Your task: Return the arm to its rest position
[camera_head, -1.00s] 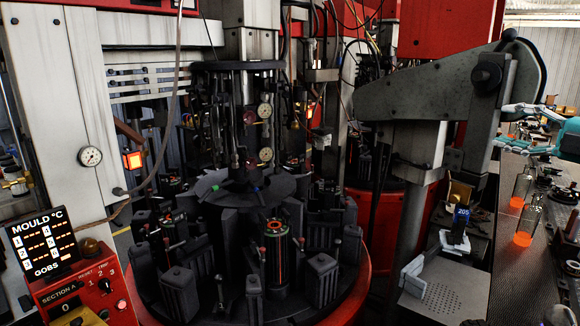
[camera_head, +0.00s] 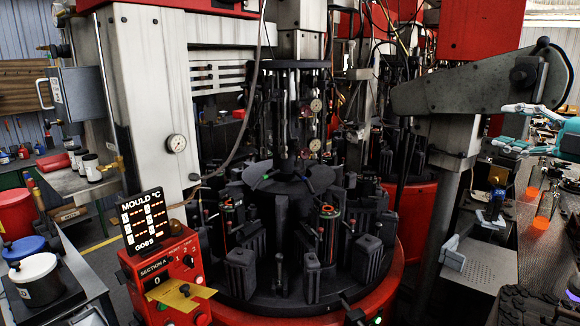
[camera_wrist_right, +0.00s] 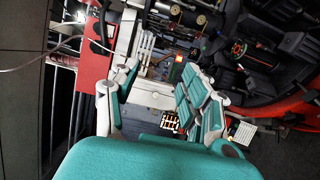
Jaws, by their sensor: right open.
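My right gripper (camera_head: 503,126) is teal with pale finger parts and reaches in from the right edge of the head view. It is open, with its fingers spread apart and nothing between them. In the right wrist view its two fingers (camera_wrist_right: 158,88) stand wide apart, with parts of the machine behind them. My left gripper is not in view.
The dark rotary mould machine (camera_head: 285,215) on its red round base fills the middle. A red control box (camera_head: 170,285) stands at its front left. Glowing-bottomed glass bottles (camera_head: 546,204) stand on the right bench. A white-lidded pot (camera_head: 37,282) stands at far left.

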